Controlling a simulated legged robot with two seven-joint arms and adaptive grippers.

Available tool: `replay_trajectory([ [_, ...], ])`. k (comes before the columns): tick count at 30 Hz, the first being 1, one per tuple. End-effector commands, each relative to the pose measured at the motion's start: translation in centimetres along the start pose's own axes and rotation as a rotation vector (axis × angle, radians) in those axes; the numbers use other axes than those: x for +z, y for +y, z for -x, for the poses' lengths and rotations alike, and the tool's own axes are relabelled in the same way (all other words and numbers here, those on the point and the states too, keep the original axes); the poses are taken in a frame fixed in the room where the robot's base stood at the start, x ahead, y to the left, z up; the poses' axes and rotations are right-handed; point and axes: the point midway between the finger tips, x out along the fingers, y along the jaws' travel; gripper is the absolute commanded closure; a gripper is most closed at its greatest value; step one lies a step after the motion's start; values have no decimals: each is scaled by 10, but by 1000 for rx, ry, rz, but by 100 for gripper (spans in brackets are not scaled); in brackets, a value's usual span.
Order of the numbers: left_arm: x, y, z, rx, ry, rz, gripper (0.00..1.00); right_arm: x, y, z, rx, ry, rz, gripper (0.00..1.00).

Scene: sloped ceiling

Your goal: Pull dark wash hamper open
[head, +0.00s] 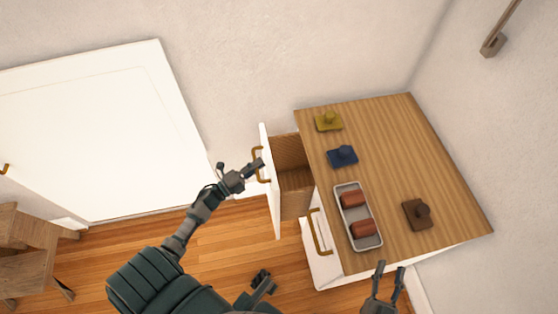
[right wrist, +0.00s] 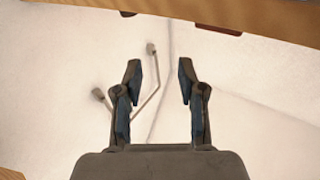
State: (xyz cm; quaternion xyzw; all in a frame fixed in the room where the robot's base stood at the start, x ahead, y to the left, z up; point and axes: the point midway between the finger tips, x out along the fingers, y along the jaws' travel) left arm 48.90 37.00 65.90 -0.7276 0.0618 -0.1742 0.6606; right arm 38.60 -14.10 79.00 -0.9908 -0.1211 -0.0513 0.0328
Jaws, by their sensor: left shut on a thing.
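A pull-out hamper (head: 293,181) with a white front and a wooden inside stands open at the left side of the cabinet in the head view. No label shows whether it is the dark wash one. Its brass handle (head: 261,180) is on the front's outer face. My left gripper (head: 255,166) is shut on this handle. A second white front (head: 325,272) with a brass handle (head: 320,236) is nearer to me. My right gripper (head: 388,268) is open and empty beside the cabinet's near edge; it also shows open in the right wrist view (right wrist: 159,75).
The wooden cabinet top (head: 385,140) bears a yellow item (head: 328,122), a blue item (head: 342,157), a brown item (head: 417,213) and a grey tray (head: 372,240) with two red-brown pieces. A white door (head: 100,130) and wooden furniture (head: 25,250) are left.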

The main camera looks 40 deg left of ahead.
Motion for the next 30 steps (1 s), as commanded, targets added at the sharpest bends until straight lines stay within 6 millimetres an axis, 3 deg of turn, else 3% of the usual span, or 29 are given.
replay_trajectory([
  [1, 10, -1, 19, 11, -9, -1, 100, 2, 0, 0, 1, -20, 2, 60],
  [6, 31, -11, 69, 11, -10, -1, 100, 10, 2, 1, 4, -72, 3, 60],
  [15, 58, -24, 134, 10, -12, -1, 100, 14, 3, 2, 5, -91, 3, 60],
  [21, 67, -29, 154, 8, -11, -1, 100, 13, 2, 2, 5, -87, 3, 60],
  [30, 70, -31, 160, 6, -11, -1, 100, 13, 2, 2, 5, -84, 2, 60],
])
